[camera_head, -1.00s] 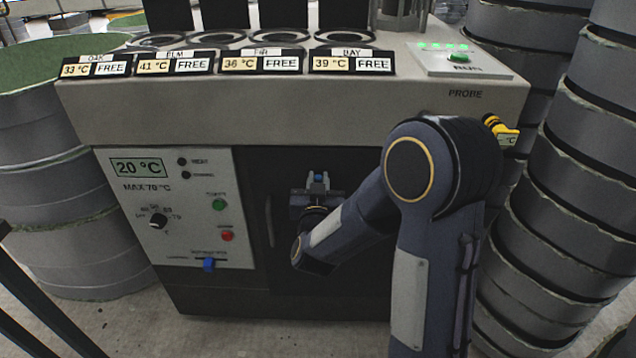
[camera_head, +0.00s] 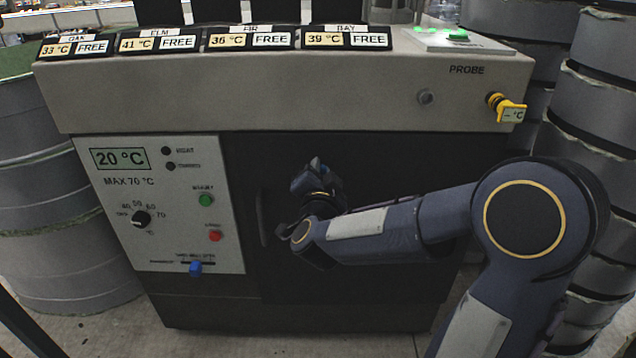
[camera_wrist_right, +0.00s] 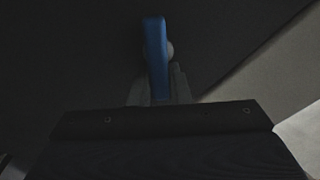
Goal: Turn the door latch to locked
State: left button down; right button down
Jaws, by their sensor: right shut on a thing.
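The dark door (camera_head: 390,275) fills the middle and right of the cabinet front. The blue door latch (camera_head: 316,163) shows as a small piece at my right gripper (camera_head: 311,176), which is tilted in front of the door. In the right wrist view the latch is a narrow blue bar (camera_wrist_right: 155,55), upright in that picture, between grey fingers that are partly in shadow. My right gripper is shut on it. The gripper hides most of the latch in the head view, and I cannot read any lock marking. My left gripper is not in view.
A vertical door handle (camera_head: 264,218) stands just left of the gripper. The control panel (camera_head: 160,235) has a knob, buttons and a blue slider (camera_head: 195,268). A yellow probe (camera_head: 511,110) sticks out at upper right. Stacked grey drums (camera_head: 590,140) stand close on the right.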

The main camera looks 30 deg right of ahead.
notch_tip(320, 180, down, 2)
jog(key=m+b, duration=0.5)
jog(key=shift+f+m+b, duration=0.1)
jog(key=shift+m+b, duration=0.95)
jog(key=shift+m, duration=0.05)
jog(key=shift+a+m+b, duration=0.1)
jog(key=shift+m+b, duration=0.45)
jog(key=shift+m, duration=0.05)
jog(key=shift+r+y, duration=0.2)
jog(key=shift+y, duration=0.1)
jog(key=c, duration=1.4)
grip_release()
jog(key=shift+w+a, duration=0.1)
jog(key=shift+c, duration=0.2)
jog(key=shift+o, duration=0.4)
